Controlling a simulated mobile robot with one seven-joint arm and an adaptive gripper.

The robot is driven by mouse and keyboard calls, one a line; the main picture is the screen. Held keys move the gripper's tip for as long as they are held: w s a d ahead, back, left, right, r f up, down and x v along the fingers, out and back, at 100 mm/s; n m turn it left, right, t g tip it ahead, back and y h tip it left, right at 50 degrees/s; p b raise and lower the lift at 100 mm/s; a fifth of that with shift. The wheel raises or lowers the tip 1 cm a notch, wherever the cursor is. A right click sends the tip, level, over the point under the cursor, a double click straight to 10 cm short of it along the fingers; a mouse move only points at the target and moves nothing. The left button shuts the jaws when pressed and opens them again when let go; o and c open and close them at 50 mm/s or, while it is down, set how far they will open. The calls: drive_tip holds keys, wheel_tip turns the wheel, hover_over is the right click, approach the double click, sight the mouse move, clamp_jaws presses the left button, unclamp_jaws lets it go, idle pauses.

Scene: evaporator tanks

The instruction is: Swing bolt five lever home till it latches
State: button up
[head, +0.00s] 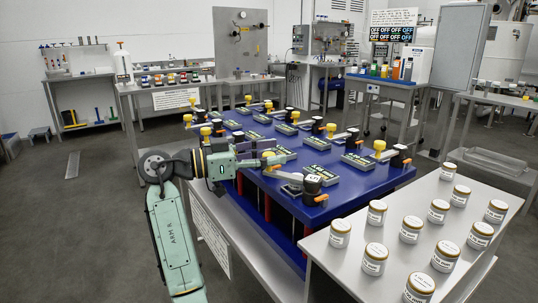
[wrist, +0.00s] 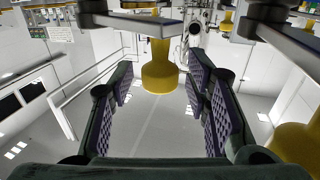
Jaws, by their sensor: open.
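A blue bench (head: 335,208) carries several grey levers with yellow knobs, black posts and orange tabs. My gripper (head: 265,161) is at the bench's near left edge, beside the yellow knob (head: 270,159) of the nearest lever (head: 286,175). That lever runs right to a black post with a white-marked cap (head: 312,183). I cannot read which bolt number it is. In the wrist view my gripper (wrist: 162,85) is open, with dark ridged pads on both sides. A yellow knob (wrist: 161,70) hangs between the pads with gaps on both sides. Whether the lever is latched cannot be told.
Green-labelled blocks (head: 316,171) stand beside the levers on the bench. A grey table (head: 463,222) with several white jars (head: 340,233) is at front right. Another yellow knob (wrist: 295,150) is close outside my right finger.

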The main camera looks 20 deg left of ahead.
drive_tip(key=v, duration=1.2)
